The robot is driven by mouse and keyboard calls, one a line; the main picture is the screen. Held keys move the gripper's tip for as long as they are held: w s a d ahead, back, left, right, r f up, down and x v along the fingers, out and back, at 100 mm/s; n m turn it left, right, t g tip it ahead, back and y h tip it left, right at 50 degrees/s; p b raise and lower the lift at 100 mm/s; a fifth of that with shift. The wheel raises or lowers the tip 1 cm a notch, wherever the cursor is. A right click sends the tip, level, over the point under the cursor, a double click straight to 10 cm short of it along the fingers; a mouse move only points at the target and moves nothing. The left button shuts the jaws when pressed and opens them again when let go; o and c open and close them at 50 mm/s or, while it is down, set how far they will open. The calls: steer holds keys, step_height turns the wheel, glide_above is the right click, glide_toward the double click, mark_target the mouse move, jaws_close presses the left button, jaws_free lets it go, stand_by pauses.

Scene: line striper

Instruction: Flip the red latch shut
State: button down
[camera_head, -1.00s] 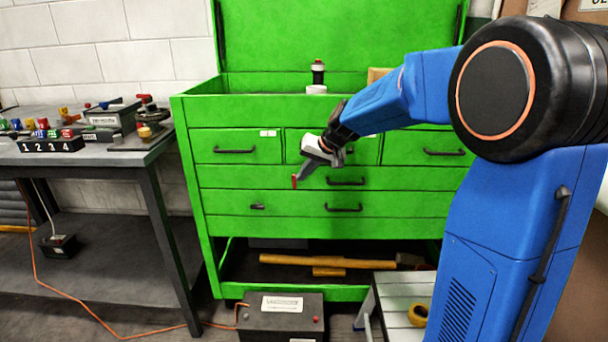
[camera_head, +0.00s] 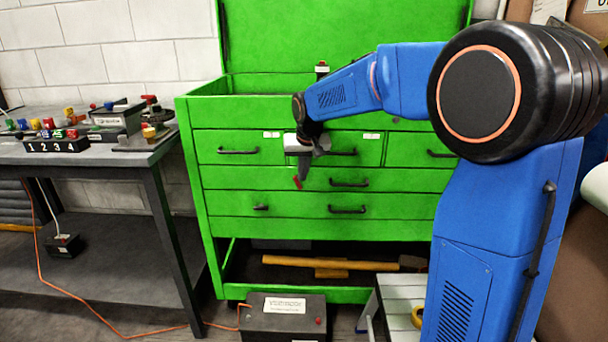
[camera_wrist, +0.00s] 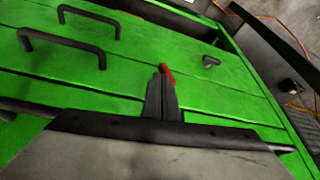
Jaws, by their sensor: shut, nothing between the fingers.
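The red latch (camera_head: 297,183) is a small red lever on the front of the green tool chest (camera_head: 235,178), beside the left part of the middle wide drawer. It leans to the left at its top in the head view. My gripper (camera_head: 303,176) points down in front of the chest, its dark fingers shut and empty, their tips right by the latch. In the wrist view the latch (camera_wrist: 166,73) shows at the tips of the shut fingers (camera_wrist: 161,82), which partly hide it. I cannot tell whether they touch.
Dark drawer handles (camera_head: 348,183) stick out to the right of the latch. A small dark knob (camera_head: 261,207) sits lower left. A black box (camera_head: 283,325) stands on the floor in front. A cluttered workbench (camera_head: 100,156) stands at the left.

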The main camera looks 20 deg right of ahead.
mark_target(295, 177)
steer(key=a+h, duration=0.1)
steer(key=h, duration=0.1)
steer(key=w+a+n+g+h, duration=0.1)
steer(key=h, duration=0.1)
steer(key=shift+a+r+h, duration=0.1)
steer(key=shift+a+h, duration=0.1)
steer(key=shift+h, duration=0.2)
steer(key=h, duration=0.1)
steer(key=a+g+h, duration=0.1)
steer(key=n+h, duration=0.1)
steer(key=shift+w+a+f+h, duration=0.2)
steer(key=shift+a+f+h, duration=0.1)
steer(key=shift+h, duration=0.1)
steer(key=shift+r, duration=0.15)
steer(key=shift+r, duration=0.7)
steer(key=shift+r, duration=0.1)
